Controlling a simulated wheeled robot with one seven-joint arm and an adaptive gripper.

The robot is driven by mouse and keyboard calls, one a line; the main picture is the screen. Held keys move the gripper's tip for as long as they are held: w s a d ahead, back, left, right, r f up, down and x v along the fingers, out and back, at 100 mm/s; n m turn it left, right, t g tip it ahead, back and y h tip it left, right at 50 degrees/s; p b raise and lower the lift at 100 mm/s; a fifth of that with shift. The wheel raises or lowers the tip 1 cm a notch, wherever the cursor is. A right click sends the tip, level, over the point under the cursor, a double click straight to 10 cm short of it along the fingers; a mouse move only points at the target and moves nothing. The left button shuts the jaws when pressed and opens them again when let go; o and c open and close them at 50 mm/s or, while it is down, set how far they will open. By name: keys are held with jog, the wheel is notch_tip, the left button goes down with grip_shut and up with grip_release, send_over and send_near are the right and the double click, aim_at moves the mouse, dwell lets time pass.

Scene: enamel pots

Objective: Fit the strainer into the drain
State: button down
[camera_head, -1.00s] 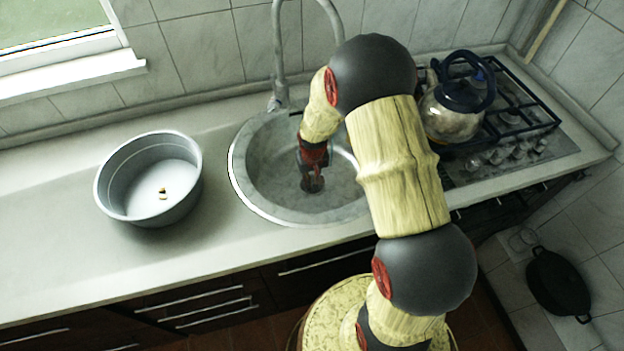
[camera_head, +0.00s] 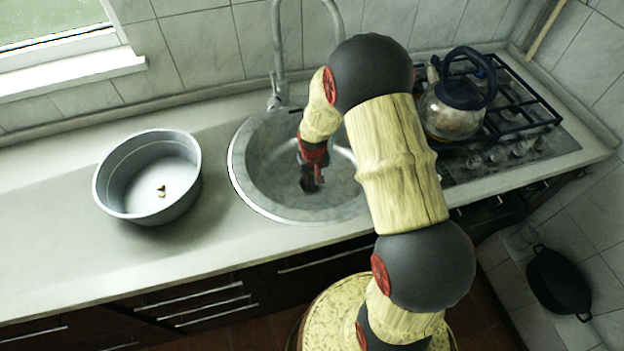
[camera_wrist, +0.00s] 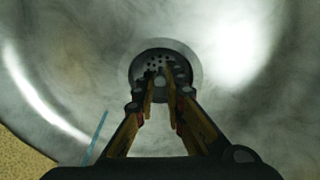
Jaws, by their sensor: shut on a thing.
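The sink's drain (camera_wrist: 197,66) shows in the wrist view as a pale ring around a dark opening in the basin floor. The strainer (camera_wrist: 156,62), a dark round piece with several small holes, lies over the drain within that ring. My gripper (camera_wrist: 161,88) reaches down into the sink with its fingers shut on the strainer's small grey knob. The fingers hide the strainer's near part. I cannot tell whether the strainer sits flush or is slightly raised. In the head view my gripper (camera_head: 311,183) is low in the basin, and the strainer cannot be made out there.
The round metal sink (camera_head: 262,207) surrounds my gripper, with a tall curved faucet (camera_head: 277,60) behind. A grey pan (camera_head: 125,178) with small bits inside stands on the counter (camera_head: 60,235) at left. A kettle (camera_head: 447,112) sits on the hob (camera_head: 530,140) at right, beside my arm.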

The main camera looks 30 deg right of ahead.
jog(key=c, duration=1.8)
grip_release()
jog(key=shift+o, duration=0.2)
jog(key=shift+r+p, duration=2.15)
jog(key=shift+r, duration=0.85)
jog(key=shift+r, duration=0.1)
notch_tip(320, 180, up, 14)
jog(key=p, duration=0.9)
jog(key=shift+p, duration=0.3)
